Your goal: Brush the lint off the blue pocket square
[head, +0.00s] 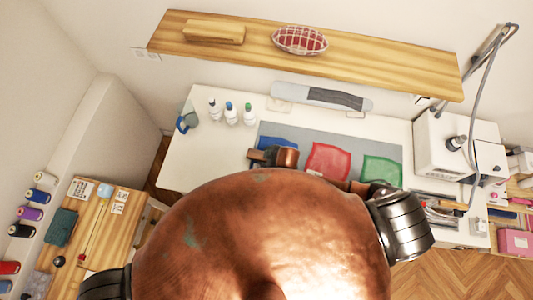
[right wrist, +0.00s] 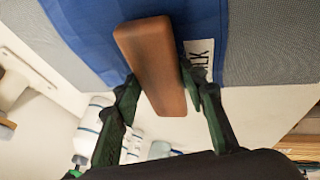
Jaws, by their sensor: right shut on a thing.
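The blue pocket square (head: 277,142) lies on the grey mat, left of the red and green squares. My right gripper (right wrist: 160,82) is shut on a brown wooden brush (right wrist: 150,55), with one green finger on each side. In the right wrist view the brush is over the blue pocket square (right wrist: 90,35), beside its white label (right wrist: 199,58). I cannot tell whether the bristles touch the cloth, and I make out no lint. In the head view my right arm covers the square's lower part. My left gripper is not in view.
A red square (head: 328,161) and a green square (head: 381,170) lie on the grey mat (head: 355,143). Several bottles (head: 231,113) stand at the back left of the white table (head: 185,160). A white machine (head: 440,145) stands at the right. A wooden shelf (head: 360,65) overhangs the back.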

